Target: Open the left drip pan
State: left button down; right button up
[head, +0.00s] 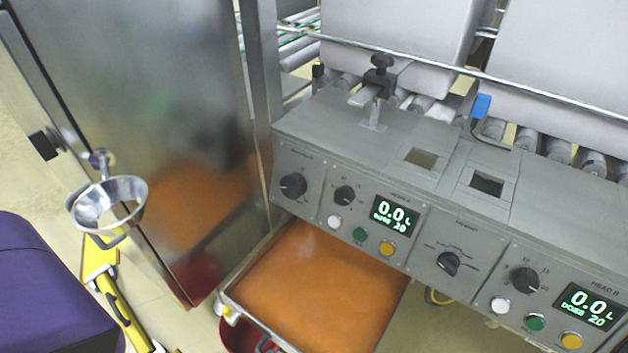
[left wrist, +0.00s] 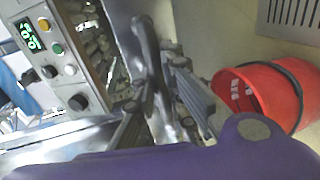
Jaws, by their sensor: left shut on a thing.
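The left drip pan (head: 255,322) is a metal tray holding orange contents. In the head view it sticks out from under the left part of the grey control panel, with much of its inside showing. The left gripper is not clearly visible in the head view. My right gripper is in neither view.
A red bucket (left wrist: 262,95) stands on the floor near the gripper; part of it shows in the head view (head: 238,337) beside the pan. A steel door (head: 140,110) with a metal bowl (head: 128,190) stands at left. The control panel (head: 425,215) overhangs the pan.

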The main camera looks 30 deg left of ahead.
pick_arm(q)
jog(key=c, duration=1.8)
grip_release()
jog(key=shift+o, duration=0.2)
jog(key=shift+s+r, duration=0.1)
jog(key=shift+r, duration=0.35)
jog(key=o, duration=1.1)
notch_tip(320, 180, up, 9)
jog(key=shift+a+r, duration=0.1)
jog(key=shift+r, duration=0.2)
jog(key=c, duration=1.1)
jog(key=shift+f, duration=0.2)
